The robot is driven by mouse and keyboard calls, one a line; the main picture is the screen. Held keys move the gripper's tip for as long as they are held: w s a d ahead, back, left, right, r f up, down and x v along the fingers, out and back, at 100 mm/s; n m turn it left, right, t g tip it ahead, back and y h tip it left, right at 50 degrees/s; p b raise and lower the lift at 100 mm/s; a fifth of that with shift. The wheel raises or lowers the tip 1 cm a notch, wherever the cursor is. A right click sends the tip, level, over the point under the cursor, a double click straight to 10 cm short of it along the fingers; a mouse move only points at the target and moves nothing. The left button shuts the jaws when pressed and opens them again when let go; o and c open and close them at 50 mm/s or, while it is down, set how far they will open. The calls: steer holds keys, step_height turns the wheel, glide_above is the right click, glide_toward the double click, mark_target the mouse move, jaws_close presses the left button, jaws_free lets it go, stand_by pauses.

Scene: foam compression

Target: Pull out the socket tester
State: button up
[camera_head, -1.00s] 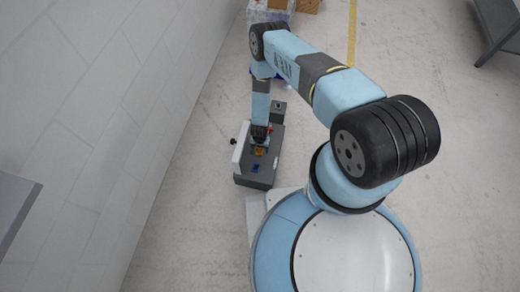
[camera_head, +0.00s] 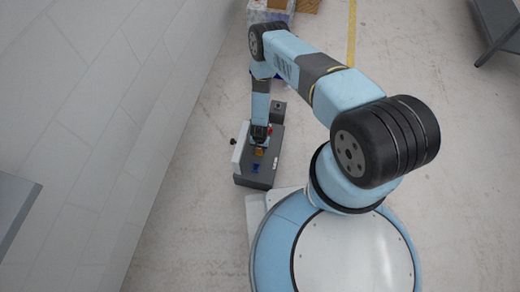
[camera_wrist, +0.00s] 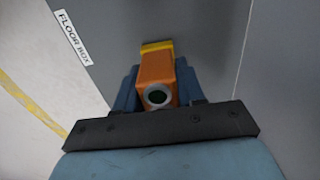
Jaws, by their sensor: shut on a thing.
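The socket tester (camera_wrist: 154,68) is an orange block with a yellow end and a round, grey-ringed dark spot on its near face, in the middle of the wrist view. My gripper (camera_wrist: 155,88) has its blue fingers on either side of it and is shut on it. In the head view my gripper (camera_head: 259,139) points down over the grey floor box (camera_head: 258,181), with a small orange patch of the tester (camera_head: 260,152) below it. The wrist view shows a "FLOOR BOX" label (camera_wrist: 73,37) on the grey surface. Whether the tester's far end sits in a socket is hidden.
A blue item (camera_head: 256,168) lies on the box in front of the tester. A small red part (camera_head: 270,130) is beside my gripper. A white panel (camera_head: 240,150) stands along the box's left side.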

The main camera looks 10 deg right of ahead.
jaws_close()
steer(key=shift+r, duration=2.8)
